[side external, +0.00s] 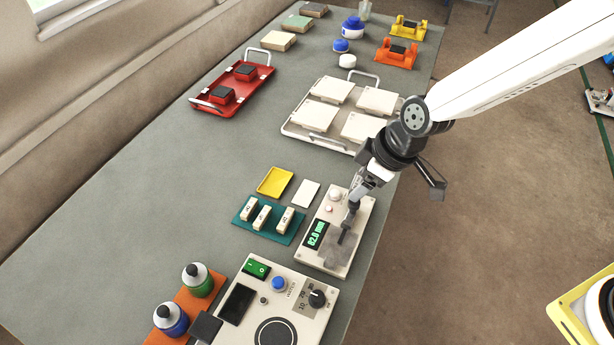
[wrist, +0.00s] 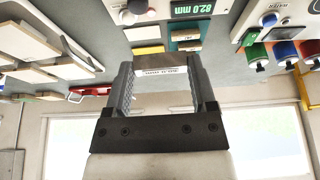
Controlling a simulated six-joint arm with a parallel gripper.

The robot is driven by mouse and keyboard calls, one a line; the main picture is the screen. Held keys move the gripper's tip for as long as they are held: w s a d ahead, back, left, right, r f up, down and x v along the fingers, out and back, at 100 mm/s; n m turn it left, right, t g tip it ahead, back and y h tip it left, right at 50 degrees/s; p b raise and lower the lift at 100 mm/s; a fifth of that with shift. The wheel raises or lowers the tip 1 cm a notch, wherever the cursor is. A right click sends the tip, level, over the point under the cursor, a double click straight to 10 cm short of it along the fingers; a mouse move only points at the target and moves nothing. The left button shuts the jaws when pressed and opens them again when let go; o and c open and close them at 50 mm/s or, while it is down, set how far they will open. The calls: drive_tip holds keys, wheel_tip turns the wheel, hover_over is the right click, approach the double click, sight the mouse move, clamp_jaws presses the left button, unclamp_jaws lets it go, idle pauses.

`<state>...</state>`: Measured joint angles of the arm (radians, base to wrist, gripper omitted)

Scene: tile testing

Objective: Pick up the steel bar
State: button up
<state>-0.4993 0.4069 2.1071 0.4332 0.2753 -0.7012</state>
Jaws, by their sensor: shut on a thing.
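My gripper (side external: 349,219) points down over the cream measuring device (side external: 313,258), whose green display reads 82.0 mm. In the wrist view my gripper (wrist: 163,82) has its two grey fingers on either side of the steel bar (wrist: 125,66), a dark grey piece with a small white printed label. The fingers are shut on the bar's ends. In the side view the steel bar is mostly hidden at the fingertips, just above a dark grey plate (side external: 340,254) on the device. I cannot tell whether the bar touches this plate.
Left of the device are a teal holder (side external: 248,230) with small labelled blocks, a yellow tray (side external: 275,182) and a white tile (side external: 306,193). A control box (side external: 240,303) stands in front. A tray of pale tiles (side external: 294,132) lies behind. The table's left middle is clear.

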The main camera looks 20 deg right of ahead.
drive_tip(key=shift+s+d+r, duration=0.3)
drive_tip(key=shift+s+r, duration=0.05)
drive_tip(key=shift+s, duration=0.35)
drive_tip(key=w+d+f+m+t+h, duration=0.15)
drive_tip(key=d+m, duration=0.35)
drive_tip(key=d, duration=0.6)
drive_tip(key=w+d+m+h, duration=0.15)
drive_tip(key=d+m, duration=0.25)
drive_tip(key=d, duration=0.7)
drive_tip(key=w+a+n+y, duration=0.15)
drive_tip(key=a+n, duration=0.25)
drive_tip(key=a, duration=1.6)
drive_tip(key=s+a+n, duration=0.2)
drive_tip(key=s+a, duration=0.2)
drive_tip(key=a, duration=0.6)
drive_tip(key=s+a+r+n+g+y, duration=0.1)
drive_tip(key=s+a, duration=0.4)
drive_tip(key=a, duration=0.5)
drive_tip(key=shift+a+r+n, duration=0.15)
drive_tip(key=shift+r+n, duration=0.1)
drive_tip(key=shift+n, duration=0.65)
drive_tip(key=shift+f+g, duration=0.1)
drive_tip(key=shift+g, duration=0.15)
